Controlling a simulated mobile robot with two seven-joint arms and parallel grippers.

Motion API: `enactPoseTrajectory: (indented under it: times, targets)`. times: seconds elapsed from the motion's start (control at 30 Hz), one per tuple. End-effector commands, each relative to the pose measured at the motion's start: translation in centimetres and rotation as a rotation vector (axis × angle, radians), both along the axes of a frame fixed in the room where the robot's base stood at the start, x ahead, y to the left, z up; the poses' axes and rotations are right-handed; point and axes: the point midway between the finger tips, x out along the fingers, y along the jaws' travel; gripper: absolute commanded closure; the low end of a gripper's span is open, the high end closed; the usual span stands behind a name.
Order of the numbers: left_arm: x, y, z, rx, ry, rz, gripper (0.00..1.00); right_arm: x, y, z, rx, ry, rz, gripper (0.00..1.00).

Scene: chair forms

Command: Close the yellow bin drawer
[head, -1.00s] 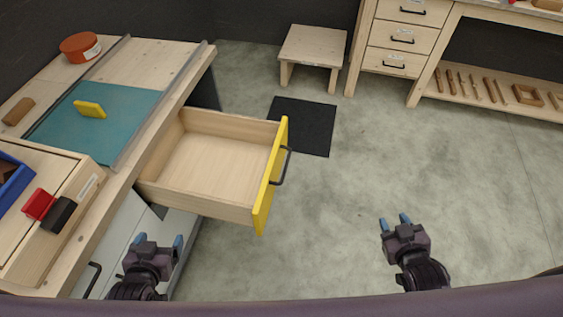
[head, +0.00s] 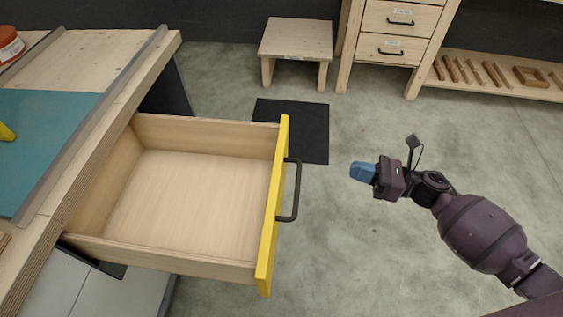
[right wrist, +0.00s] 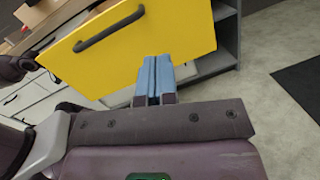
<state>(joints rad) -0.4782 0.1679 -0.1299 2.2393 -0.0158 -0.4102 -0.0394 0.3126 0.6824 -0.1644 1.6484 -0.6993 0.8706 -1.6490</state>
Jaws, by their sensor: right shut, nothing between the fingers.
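The yellow-fronted drawer (head: 273,205) is pulled far out of the workbench in the head view, and its wooden inside is empty. A dark handle (head: 292,190) sits on the yellow front. My right gripper (head: 360,172) is shut and empty, to the right of the drawer front, pointing toward it with a gap between. In the right wrist view the yellow front (right wrist: 165,35) and its handle (right wrist: 108,27) lie ahead of the shut blue fingertips (right wrist: 153,75). My left gripper is not in the head view now.
The workbench (head: 110,50) with a teal mat (head: 50,135) stands on the left. A black floor mat (head: 292,128) and a small wooden stool (head: 296,40) are behind the drawer. The floor to the right of the drawer is clear.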

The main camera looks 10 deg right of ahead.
Motion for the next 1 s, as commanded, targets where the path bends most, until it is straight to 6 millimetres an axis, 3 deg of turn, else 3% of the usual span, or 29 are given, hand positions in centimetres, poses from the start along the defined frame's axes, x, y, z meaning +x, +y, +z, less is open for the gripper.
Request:
enactPoseTrajectory:
  times: [0.03,0.1,0.37,1.0]
  targets:
    - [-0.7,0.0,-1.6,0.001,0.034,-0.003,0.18,0.0,-0.1,-2.4,-0.05,-0.033,0.042,1.0]
    - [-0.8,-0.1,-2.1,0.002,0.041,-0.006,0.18,0.3,-0.2,-3.1,-0.099,-0.1,0.089,1.0]
    - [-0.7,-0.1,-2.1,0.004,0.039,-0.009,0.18,0.9,0.4,-3.1,-0.152,-0.188,0.144,1.0]
    - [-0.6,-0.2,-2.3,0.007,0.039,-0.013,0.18,4.1,10.2,-3.1,-0.15,-0.185,0.142,1.0]
